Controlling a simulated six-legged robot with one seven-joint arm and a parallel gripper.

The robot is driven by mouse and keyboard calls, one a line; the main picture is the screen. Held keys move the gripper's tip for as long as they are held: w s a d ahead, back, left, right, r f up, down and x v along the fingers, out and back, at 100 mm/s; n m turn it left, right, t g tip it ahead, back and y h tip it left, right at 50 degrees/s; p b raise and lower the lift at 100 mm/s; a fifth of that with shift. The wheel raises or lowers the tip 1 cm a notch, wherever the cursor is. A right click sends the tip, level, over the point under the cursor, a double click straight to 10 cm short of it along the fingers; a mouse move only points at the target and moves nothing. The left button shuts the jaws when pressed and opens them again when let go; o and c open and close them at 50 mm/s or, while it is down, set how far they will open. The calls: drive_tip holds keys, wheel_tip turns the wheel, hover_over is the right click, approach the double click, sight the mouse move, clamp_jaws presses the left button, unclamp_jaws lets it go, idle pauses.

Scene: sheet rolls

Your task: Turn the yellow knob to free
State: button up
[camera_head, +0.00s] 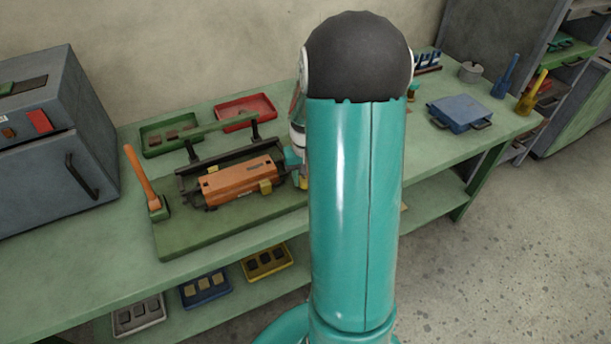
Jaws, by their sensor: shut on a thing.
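My gripper (294,160) is at the right end of the roller machine, mostly hidden behind my own teal arm. A small yellow piece (303,183), which looks like the yellow knob, shows right at my gripper, and the gripper is shut on it. The knob's turn angle and any marks are hidden. The machine has an orange block (240,175) between dark rails and sits on a green base plate (195,236). A second yellow block (265,187) sits on the orange block's front side.
An orange lever (141,178) stands at the machine's left. Green (160,142) and red (240,108) trays lie behind it. A grey cabinet (60,185) is at the left.

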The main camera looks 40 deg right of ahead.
sight(305, 179)
drive_tip(key=n, duration=0.6)
drive_tip(key=shift+n, duration=0.3)
idle(0.4)
drive_tip(key=o, duration=1)
drive_tip(key=shift+r, duration=0.1)
wheel_tip(305, 179, up, 14)
drive_tip(key=shift+f, duration=0.15)
drive_tip(key=s+a+r+t+h, duration=0.1)
drive_tip(key=a+r, duration=0.3)
drive_tip(key=a, duration=0.3)
drive_tip(key=s+a+r+t, duration=0.1)
drive_tip(key=a+r, duration=0.2)
drive_tip(key=a, duration=0.4)
drive_tip(key=s+a+t, duration=0.1)
drive_tip(key=s+a, duration=0.2)
drive_tip(key=a, duration=0.1)
drive_tip(key=s+a+r+t, duration=0.1)
drive_tip(key=s+a, duration=0.2)
drive_tip(key=a, duration=0.1)
drive_tip(key=s+a+r+t+y, duration=0.1)
drive_tip(key=s+a, duration=0.2)
drive_tip(key=a, duration=0.2)
drive_tip(key=shift+s+a+r+t, duration=0.1)
drive_tip(key=shift+s+r+t, duration=0.1)
drive_tip(key=shift+t, duration=0.1)
